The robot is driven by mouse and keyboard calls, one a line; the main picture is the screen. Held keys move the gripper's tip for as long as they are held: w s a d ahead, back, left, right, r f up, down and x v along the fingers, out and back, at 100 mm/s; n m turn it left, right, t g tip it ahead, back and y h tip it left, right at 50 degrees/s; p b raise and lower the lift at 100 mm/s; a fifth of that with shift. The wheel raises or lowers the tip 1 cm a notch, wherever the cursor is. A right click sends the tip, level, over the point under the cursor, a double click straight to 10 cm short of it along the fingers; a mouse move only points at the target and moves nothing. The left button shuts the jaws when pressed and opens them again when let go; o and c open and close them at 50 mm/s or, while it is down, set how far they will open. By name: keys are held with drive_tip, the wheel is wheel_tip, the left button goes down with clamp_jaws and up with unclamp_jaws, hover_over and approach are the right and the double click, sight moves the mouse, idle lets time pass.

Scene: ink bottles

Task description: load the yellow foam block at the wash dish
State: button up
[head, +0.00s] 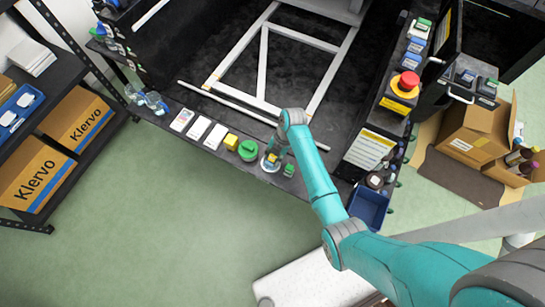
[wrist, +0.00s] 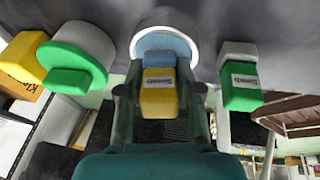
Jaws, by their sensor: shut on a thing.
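The wash dish (wrist: 190,32), a round white dish with a blue inside, lies straight beyond the block in the wrist view. In the head view the gripper (head: 273,157) is over the dish (head: 264,167), with a bit of the yellow block (head: 272,158) showing. The block's end overlaps the blue inside in the picture; I cannot tell whether they touch.
A round white-and-green container (head: 248,151) and a yellow block (head: 231,142) stand left of the dish. A green block (head: 289,170) with a similar label stands close on its right. White cards (head: 215,137) lie farther left. A blue bin (head: 368,206) is at the right.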

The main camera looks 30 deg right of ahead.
idle(0.4)
drive_tip(key=shift+r, duration=3.45)
